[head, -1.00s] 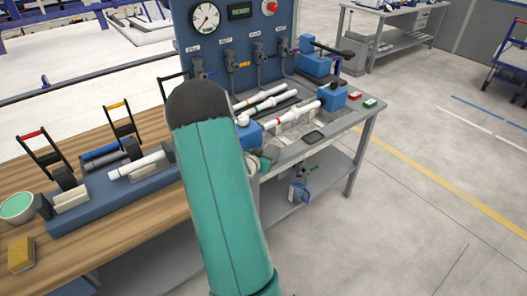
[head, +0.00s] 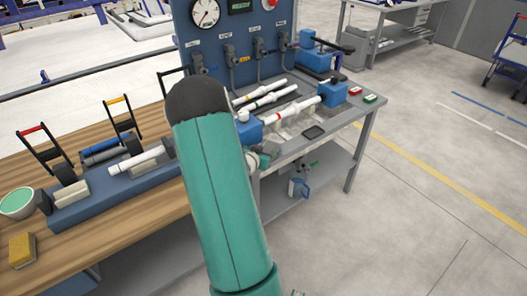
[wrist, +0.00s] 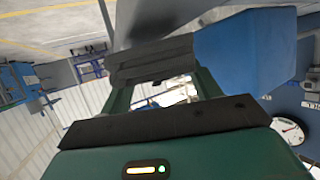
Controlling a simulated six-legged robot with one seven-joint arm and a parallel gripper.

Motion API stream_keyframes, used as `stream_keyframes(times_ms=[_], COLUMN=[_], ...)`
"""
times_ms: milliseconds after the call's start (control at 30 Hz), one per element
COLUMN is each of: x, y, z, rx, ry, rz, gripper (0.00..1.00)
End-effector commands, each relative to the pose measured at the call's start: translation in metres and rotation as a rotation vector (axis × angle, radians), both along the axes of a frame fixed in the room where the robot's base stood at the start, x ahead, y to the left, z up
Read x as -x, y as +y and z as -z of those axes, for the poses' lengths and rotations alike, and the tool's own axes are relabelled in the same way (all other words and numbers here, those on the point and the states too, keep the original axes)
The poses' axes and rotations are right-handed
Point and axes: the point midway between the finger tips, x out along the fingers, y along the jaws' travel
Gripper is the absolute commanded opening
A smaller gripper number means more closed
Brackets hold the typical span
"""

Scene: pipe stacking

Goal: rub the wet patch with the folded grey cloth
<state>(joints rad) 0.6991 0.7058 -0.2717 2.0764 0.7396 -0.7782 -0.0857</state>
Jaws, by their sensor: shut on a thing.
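In the wrist view, my gripper (wrist: 152,82) is shut on a dark grey layered thing, which looks like the folded grey cloth (wrist: 150,58). It lies across the ends of the two green fingers. In the head view my green arm hides most of the gripper, which is low at the near edge of the grey bench (head: 352,131). I cannot make out the wet patch clearly in either view. Part of the bench top is hidden behind the arm.
A blue clamp (head: 333,92) and white pipe (head: 298,108) stand on the bench before a blue gauge panel (head: 230,50). At left, a wooden bench holds a blue rack (head: 85,205) and yellow sponge (head: 22,250). Floor at right is clear.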

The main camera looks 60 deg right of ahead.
Motion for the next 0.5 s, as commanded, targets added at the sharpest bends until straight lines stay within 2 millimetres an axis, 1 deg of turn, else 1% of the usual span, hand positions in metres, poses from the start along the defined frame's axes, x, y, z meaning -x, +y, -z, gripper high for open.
stream_keyframes(times_ms=[500], x=[-0.0001], y=[0.0], z=[0.0096], rx=[0.0], ry=[0.001], rz=[0.0], gripper=[0.28])
